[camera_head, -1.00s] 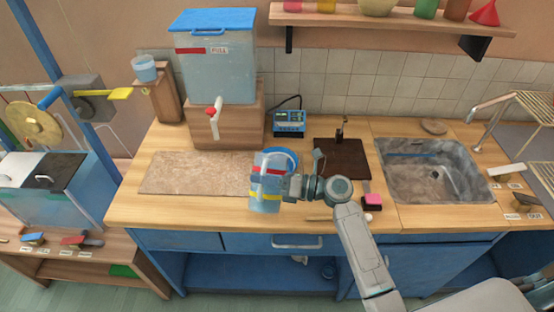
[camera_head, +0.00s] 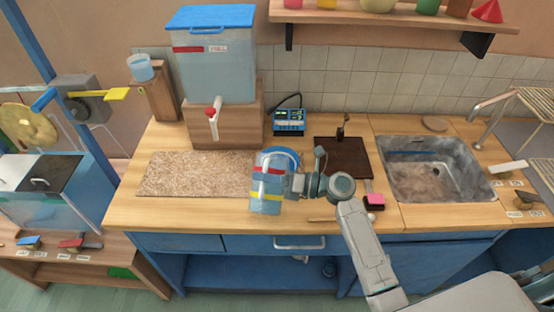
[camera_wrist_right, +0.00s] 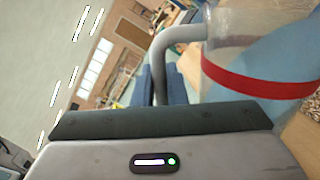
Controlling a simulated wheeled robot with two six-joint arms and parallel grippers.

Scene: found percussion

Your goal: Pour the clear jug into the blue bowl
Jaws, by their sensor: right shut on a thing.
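The clear jug (camera_head: 266,199), with red and yellow bands, is held above the counter's front edge in the head view. It looks upright or nearly so. My right gripper (camera_head: 292,185) is shut on it from the right side. In the right wrist view, the clear jug (camera_wrist_right: 222,50) shows its red band and handle close up. The blue bowl (camera_head: 290,153) is mostly hidden behind the jug; its blue rim shows above the jug. I cannot tell the exact gap between them. My left gripper is out of view.
A speckled mat (camera_head: 190,175) lies left of the jug. A lidded water tank (camera_head: 215,75) on a wooden block (camera_head: 235,130) stands behind. A dark board (camera_head: 345,158), a pink sponge (camera_head: 375,200) and the sink (camera_head: 430,150) are to the right.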

